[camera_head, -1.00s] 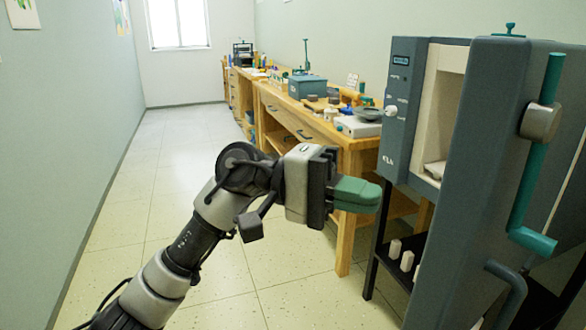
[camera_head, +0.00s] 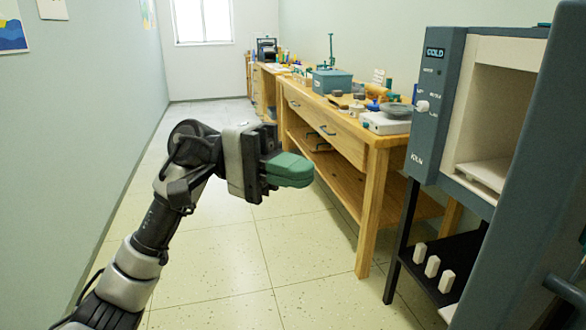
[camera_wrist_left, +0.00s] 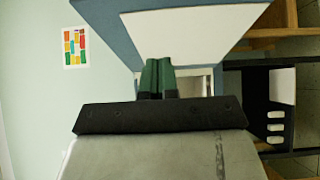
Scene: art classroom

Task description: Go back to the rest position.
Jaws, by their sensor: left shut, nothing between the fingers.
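My left gripper (camera_head: 289,170) reaches in from the left in the head view, raised above the floor in front of the workbench. Its green fingers are together with nothing between them, and they point right towards the kiln (camera_head: 438,110). The fingers also show in the left wrist view (camera_wrist_left: 157,76), side by side, with the kiln's pale and blue-grey surfaces beyond them. In the head view the gripper is apart from the kiln and the bench. My right gripper is in neither view.
The kiln's door (camera_head: 535,200) stands open at the right. White posts (camera_head: 432,266) stand on the dark shelf below. A wooden workbench (camera_head: 375,160) carries a teal box (camera_head: 332,82) and a white scale-like device (camera_head: 384,123). The tiled floor (camera_head: 290,260) is clear between bench and left wall.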

